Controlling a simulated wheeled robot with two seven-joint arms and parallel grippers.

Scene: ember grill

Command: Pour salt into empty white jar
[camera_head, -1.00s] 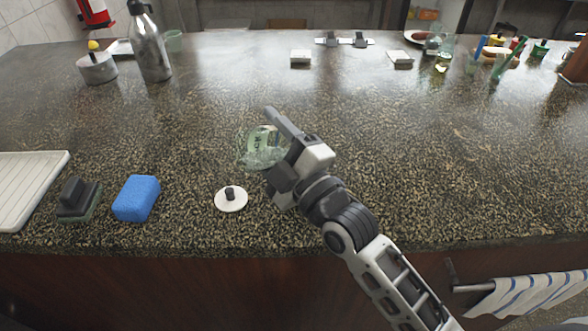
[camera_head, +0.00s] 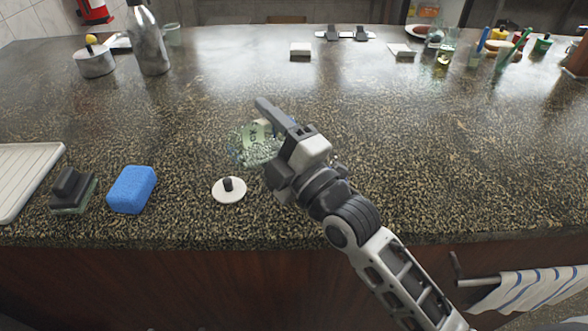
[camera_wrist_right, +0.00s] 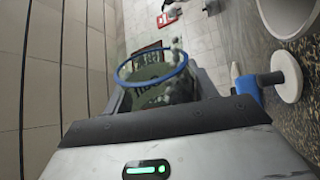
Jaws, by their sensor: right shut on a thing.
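My right gripper (camera_head: 262,130) is shut on a clear glass jar (camera_head: 246,155) with a green label, held tilted above the counter. The right wrist view shows the jar's blue rim (camera_wrist_right: 152,65) and blurred pale bits (camera_wrist_right: 180,88) at its mouth. A white round lid (camera_head: 229,190) with a dark knob lies on the counter in front of the jar. A pale round object (camera_wrist_right: 290,14) is cut off at the wrist view's upper edge; I cannot tell whether it is the white jar. No white jar shows clearly in the head view. My left gripper is out of view.
A blue sponge (camera_head: 132,190), a dark scrubber (camera_head: 72,190) and a white tray (camera_head: 22,170) lie on the left. A metal bottle (camera_head: 147,42) and pot (camera_head: 95,61) stand at back left. The counter (camera_head: 420,150) is clear to the right.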

